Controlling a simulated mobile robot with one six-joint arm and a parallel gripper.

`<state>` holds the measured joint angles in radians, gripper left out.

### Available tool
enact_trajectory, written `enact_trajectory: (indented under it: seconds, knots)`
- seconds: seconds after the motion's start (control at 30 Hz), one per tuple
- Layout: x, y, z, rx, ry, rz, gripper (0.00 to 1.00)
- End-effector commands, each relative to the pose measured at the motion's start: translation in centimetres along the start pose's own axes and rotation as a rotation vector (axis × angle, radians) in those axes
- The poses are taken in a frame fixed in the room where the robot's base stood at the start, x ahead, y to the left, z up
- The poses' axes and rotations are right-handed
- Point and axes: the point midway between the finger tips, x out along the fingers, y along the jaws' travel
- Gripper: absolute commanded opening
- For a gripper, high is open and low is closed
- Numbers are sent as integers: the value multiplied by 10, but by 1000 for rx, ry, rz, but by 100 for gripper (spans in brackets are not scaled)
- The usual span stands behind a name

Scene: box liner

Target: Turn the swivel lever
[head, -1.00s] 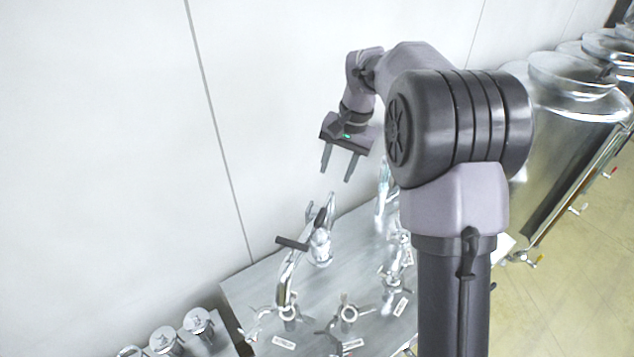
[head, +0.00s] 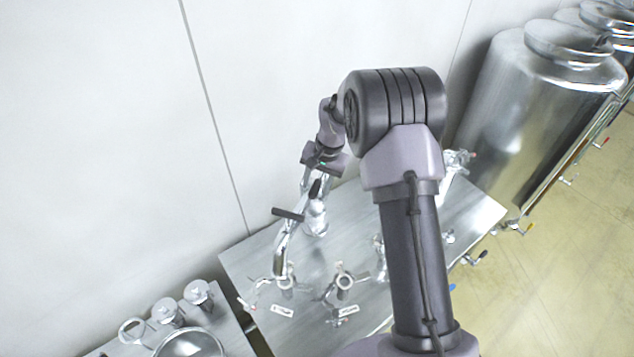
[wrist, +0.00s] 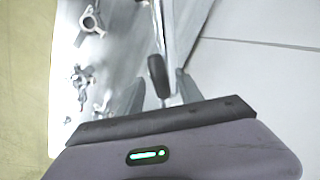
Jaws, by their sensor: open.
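A chrome fixture on the metal table has a curved pipe (head: 282,248) and two dark handles. One dark handle (head: 288,214) sticks out to the left, and a dark rounded lever (head: 315,189) stands close under my gripper (head: 318,184). In the wrist view, a dark rounded lever (wrist: 158,74) lies between the two fingers of my gripper (wrist: 161,90). The fingers are apart, one on each side of it, and I cannot tell whether they touch it. Which handle is the swivel lever is not clear.
The metal table (head: 240,262) stands against a white wall (head: 90,130). Small clamp fittings with labels (head: 343,280) stand in front of the fixture. Capped cylinders (head: 168,312) are at the lower left. Large steel tanks (head: 540,90) stand at the right.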

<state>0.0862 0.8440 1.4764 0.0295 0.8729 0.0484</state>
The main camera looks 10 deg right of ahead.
Motion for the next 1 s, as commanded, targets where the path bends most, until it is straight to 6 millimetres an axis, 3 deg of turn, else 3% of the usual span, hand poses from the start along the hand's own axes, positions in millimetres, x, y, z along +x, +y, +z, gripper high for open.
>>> enact_trajectory:
  seconds: [0.1,0.3,0.33,1.0]
  knots:
    - [0,0,0,0,0,0,41]
    - [-1,0,0,0,0,0,2]
    - [-1,0,0,0,0,0,0]
    - [-1,0,0,1,0,-1,0]
